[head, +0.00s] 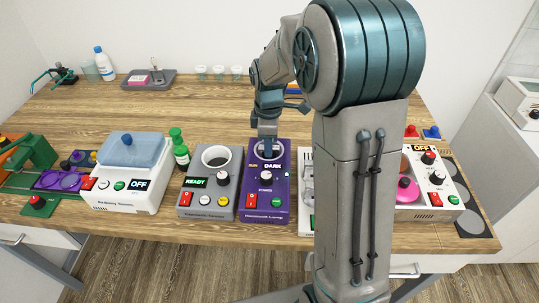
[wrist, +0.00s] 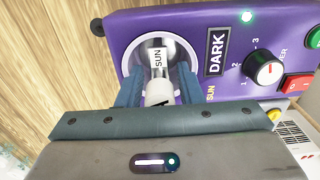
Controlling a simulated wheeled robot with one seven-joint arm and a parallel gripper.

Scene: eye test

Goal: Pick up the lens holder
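My gripper (head: 268,150) reaches down over the round socket on top of the purple lamp unit (head: 265,205). In the wrist view its two blue-grey fingers (wrist: 160,88) stand apart, one on each side of a small pale upright piece (wrist: 158,64) marked "SUN". This piece stands in the socket of the purple unit (wrist: 200,25). A thin gap shows beside the piece; I cannot tell whether either finger touches it. No thing is labelled as a lens holder, and I cannot tell whether this piece is it. In the head view the piece is hidden.
A grey unit (head: 208,200) reading "READY" stands close left of the purple one. Further left are a green bottle (head: 180,150), a white unit (head: 130,175) and a green stand (head: 30,160). My arm hides things to the right. The table's middle is clear (head: 200,105).

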